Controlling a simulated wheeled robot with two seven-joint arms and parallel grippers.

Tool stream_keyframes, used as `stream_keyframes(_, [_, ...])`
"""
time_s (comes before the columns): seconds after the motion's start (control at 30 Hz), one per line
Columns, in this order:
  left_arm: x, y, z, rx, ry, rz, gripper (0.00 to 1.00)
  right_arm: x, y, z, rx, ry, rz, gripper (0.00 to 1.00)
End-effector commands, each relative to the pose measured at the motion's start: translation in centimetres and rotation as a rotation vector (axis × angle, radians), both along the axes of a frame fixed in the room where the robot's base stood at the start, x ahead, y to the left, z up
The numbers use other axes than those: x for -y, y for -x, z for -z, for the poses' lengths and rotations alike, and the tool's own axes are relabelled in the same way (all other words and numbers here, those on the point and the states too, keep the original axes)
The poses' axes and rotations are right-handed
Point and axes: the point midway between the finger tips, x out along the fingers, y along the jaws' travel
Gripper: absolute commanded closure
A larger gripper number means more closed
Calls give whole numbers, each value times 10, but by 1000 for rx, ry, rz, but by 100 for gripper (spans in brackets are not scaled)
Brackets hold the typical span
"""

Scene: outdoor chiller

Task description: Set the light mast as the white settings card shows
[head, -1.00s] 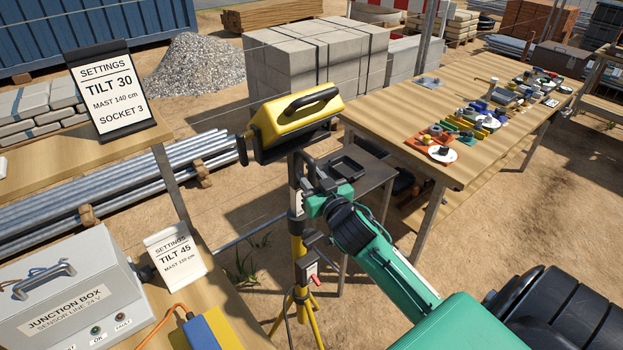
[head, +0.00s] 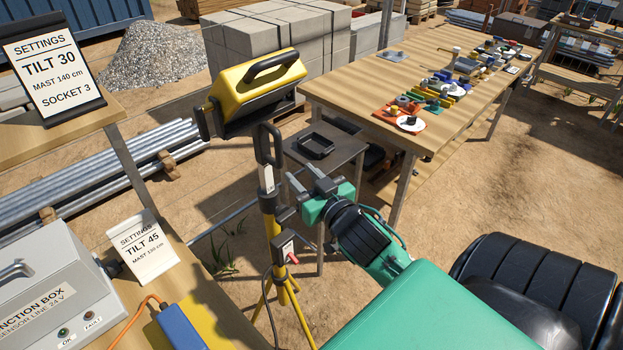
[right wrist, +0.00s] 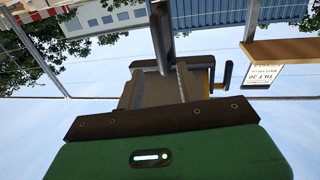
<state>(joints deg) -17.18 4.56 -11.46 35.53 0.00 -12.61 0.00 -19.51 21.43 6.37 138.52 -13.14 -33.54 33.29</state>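The white settings card (head: 143,248) stands on the near left bench and reads TILT 45, MAST 130 cm. A second card (head: 52,68) in a black holder reads TILT 30, MAST 140 cm, SOCKET 3. The light mast has a yellow lamp head (head: 255,88) on top, a black loop handle (head: 268,146) below it and a yellow tripod (head: 275,245). My right gripper (head: 303,178) is open and empty, just right of the loop handle and apart from it. The lamp's dark side (right wrist: 158,88) shows beyond the fingers in the right wrist view. My left gripper is not in view.
A small grey box (head: 284,249) with a red lever sits on the mast. A junction box (head: 45,290) stands on the left bench. A small table with a black tray (head: 315,146) stands behind the mast, and a long wooden table (head: 345,85) with many small parts stands behind right.

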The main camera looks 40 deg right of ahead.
Motion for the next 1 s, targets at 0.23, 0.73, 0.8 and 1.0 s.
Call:
stream_keyframes(0.23, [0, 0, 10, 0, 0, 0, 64, -3, 26, 1, 0, -1, 1, 63])
stream_keyframes(0.73, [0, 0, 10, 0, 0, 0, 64, -3, 30, -1, 1, 0, 1, 63])
stream_keyframes(0.8, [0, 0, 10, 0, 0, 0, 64, -3, 30, -1, 1, 0, 1, 63])
stream_keyframes(1.0, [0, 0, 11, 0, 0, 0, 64, -1, 25, 11, -20, 0, 4, 63])
